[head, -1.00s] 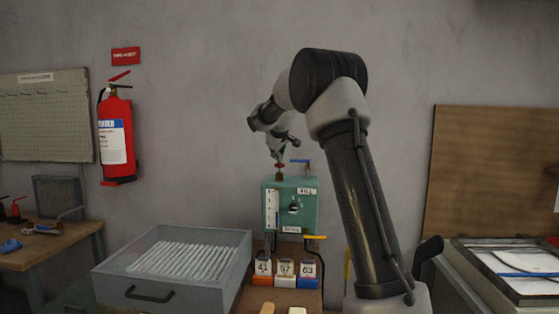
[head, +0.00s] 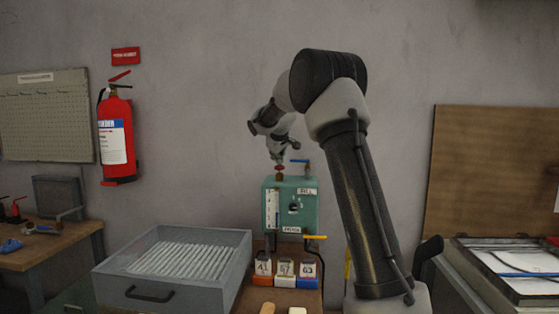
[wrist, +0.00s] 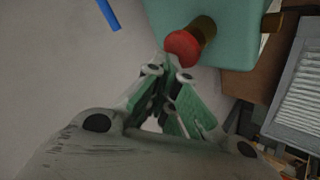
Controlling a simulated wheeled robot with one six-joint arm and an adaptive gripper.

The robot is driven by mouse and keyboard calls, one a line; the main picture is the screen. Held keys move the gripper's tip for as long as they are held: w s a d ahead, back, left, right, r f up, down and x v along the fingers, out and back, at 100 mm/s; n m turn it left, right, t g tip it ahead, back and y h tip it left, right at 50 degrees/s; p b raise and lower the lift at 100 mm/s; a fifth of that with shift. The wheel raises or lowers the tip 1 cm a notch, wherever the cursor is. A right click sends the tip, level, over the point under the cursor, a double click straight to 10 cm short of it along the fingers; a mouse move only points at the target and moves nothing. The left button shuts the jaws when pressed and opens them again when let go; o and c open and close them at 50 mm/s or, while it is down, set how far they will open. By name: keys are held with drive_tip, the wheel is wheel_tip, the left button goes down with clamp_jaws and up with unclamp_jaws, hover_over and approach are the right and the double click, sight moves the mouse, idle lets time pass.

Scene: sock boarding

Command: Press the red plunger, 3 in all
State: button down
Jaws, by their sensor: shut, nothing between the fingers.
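The red plunger (head: 279,168) is a round red knob on a brass collar (head: 279,177), on top of a teal box (head: 309,207). My gripper (head: 278,161) points down with its fingertips just over the knob. In the wrist view, the red knob (wrist: 183,47) and its brass stem lie just beyond the closed fingertips (wrist: 170,68), with nothing held between them. I cannot tell whether the fingertips touch the knob.
A blue-handled lever (head: 299,161) stands just right of the plunger; a yellow-handled one (head: 314,237) is lower on the box. Several numbered bins (head: 285,268) sit below.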

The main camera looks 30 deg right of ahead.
drive_tip(key=shift+r, duration=2.05)
drive_tip(key=shift+r, duration=2.5)
wheel_tip(320, 180, up, 4)
drive_tip(key=shift+f, duration=0.1)
drive_tip(key=shift+f, duration=4.45)
